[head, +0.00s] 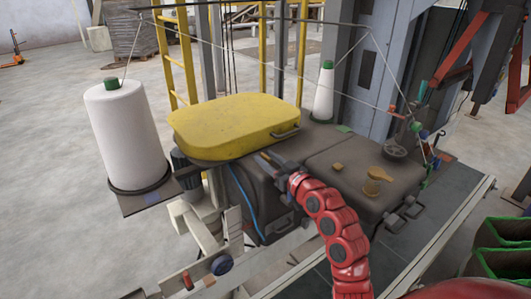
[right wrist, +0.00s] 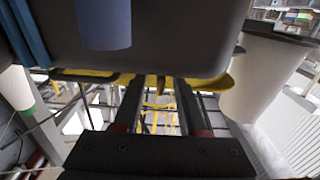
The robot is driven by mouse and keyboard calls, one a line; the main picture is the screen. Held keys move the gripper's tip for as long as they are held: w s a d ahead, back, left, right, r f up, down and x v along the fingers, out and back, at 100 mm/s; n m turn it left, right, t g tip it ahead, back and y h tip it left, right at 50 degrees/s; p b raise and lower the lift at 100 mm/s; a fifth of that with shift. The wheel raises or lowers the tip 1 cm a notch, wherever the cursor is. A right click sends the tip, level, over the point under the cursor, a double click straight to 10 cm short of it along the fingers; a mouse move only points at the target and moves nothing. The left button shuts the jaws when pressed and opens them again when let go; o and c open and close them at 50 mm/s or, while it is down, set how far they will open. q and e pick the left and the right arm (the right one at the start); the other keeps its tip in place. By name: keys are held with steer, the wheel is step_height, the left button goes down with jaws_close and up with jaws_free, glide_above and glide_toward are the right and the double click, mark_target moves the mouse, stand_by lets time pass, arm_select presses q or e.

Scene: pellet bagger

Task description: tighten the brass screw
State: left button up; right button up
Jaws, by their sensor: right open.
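My right gripper (head: 270,160) reaches in from the lower right on my red arm, just in front of the yellow lid (head: 235,122). In the right wrist view its two dark fingers (right wrist: 158,90) are apart. A small brownish piece (right wrist: 161,82) shows between and beyond the fingertips; I cannot tell whether it is the brass screw or whether the fingers touch it. Small brass-coloured pieces lie on the dark casing top: a knob (head: 337,166), a flat plate (head: 382,174) and a round piece (head: 371,188). None is clearly a screw. My left gripper is not in view.
A large white thread cone (head: 125,132) stands left and a smaller one (head: 323,92) behind. Threads run overhead to guides at right. The dark casing (head: 318,150) has handles on its front. Yellow rails (head: 175,60) rise behind. Green crates (head: 497,262) stand at lower right.

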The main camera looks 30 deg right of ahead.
steer(key=shift+w+a, duration=0.1)
steer(key=shift+w, duration=0.45)
jaws_close()
